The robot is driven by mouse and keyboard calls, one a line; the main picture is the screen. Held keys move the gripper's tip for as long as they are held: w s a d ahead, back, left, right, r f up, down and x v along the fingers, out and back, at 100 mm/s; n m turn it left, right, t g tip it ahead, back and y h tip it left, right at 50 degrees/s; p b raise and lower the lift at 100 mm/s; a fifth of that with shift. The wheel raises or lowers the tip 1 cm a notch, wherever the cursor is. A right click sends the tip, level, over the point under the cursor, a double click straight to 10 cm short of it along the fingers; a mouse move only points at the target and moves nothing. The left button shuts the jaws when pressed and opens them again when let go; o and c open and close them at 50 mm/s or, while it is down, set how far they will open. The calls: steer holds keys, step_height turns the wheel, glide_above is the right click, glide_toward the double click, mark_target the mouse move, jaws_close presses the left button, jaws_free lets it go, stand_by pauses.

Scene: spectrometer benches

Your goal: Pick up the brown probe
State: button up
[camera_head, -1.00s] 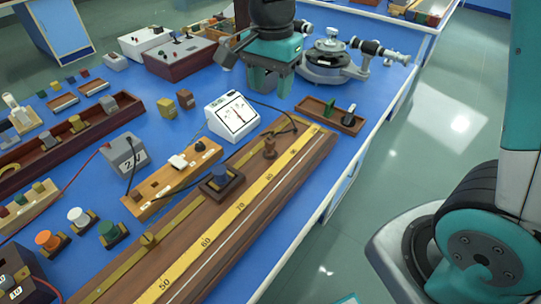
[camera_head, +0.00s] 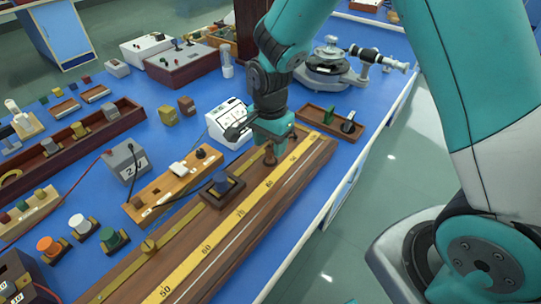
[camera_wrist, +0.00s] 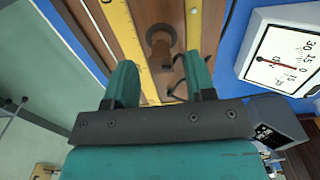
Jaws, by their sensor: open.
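The brown probe (camera_head: 270,157) stands on the long wooden board (camera_head: 310,165), beside its yellow scale (camera_head: 236,215). In the wrist view the probe (camera_wrist: 161,46) appears near the top, just beyond the gap between my fingers, with a darker round part around its top. My gripper (camera_head: 271,143) is open and empty, just above the probe in the head view, partly hiding its top. In the wrist view the two teal fingers (camera_wrist: 160,74) are spread apart, one over the scale side. I cannot tell whether they touch the probe.
A white meter (camera_head: 228,118) stands close by on the left. A tray (camera_head: 325,118) lies to the right, and a spectrometer (camera_head: 335,68) stands behind.

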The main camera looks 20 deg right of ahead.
mark_target(270, 148)
step_height(270, 148, down, 3)
steer(key=shift+w+f, duration=0.1)
steer(key=shift+f, duration=0.1)
steer(key=shift+c, duration=0.5)
jaws_close()
